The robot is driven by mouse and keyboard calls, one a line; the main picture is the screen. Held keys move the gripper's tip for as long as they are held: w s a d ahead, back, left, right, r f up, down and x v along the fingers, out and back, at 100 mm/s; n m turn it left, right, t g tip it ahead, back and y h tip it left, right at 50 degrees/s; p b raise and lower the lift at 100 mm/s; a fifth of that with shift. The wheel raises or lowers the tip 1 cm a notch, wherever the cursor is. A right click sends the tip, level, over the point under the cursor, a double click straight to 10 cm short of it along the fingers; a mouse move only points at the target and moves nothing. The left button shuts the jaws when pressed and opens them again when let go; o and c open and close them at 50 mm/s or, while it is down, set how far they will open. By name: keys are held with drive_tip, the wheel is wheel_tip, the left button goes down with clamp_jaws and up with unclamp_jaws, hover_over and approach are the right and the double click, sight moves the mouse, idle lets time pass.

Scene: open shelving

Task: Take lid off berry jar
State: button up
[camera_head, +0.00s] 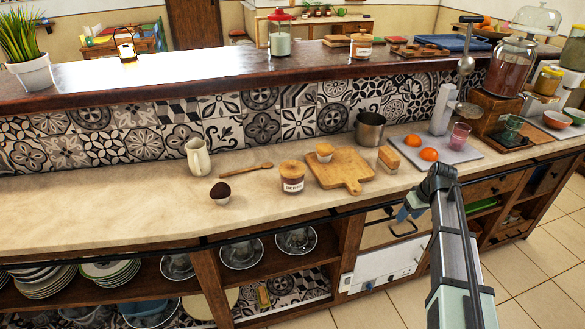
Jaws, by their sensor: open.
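A glass jar with a white label and a round wooden lid (293,167) stands on the counter, left of a wooden cutting board. The lid is on the jar (293,186); the label is too small to read surely. A similar lidded jar (361,50) stands on the raised ledge behind. My gripper (404,213) is open, at the counter's front edge, right of the cutting board and well apart from both jars. Nothing shows between its fingers.
The cutting board (340,174) carries a small muffin. A dark-topped muffin (220,193), white pitcher (198,157) and wooden spoon (246,168) are left of the jar. A metal pot (370,130) and a tray (435,152) with oranges are to the right. The counter's left part is clear.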

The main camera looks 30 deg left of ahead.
drive_tip(key=a+r+n, duration=0.2)
drive_tip(key=a+r, duration=0.7)
drive_tip(key=r, duration=0.1)
drive_tip(key=n+y, duration=0.2)
drive_tip(key=n, duration=0.4)
approach(292, 162)
drive_tip(key=shift+g, duration=0.4)
drive_tip(key=x, duration=0.8)
drive_tip(key=shift+w+a+f, duration=0.1)
drive_tip(key=shift+w+f, duration=0.2)
drive_tip(key=shift+w, duration=0.1)
clamp_jaws()
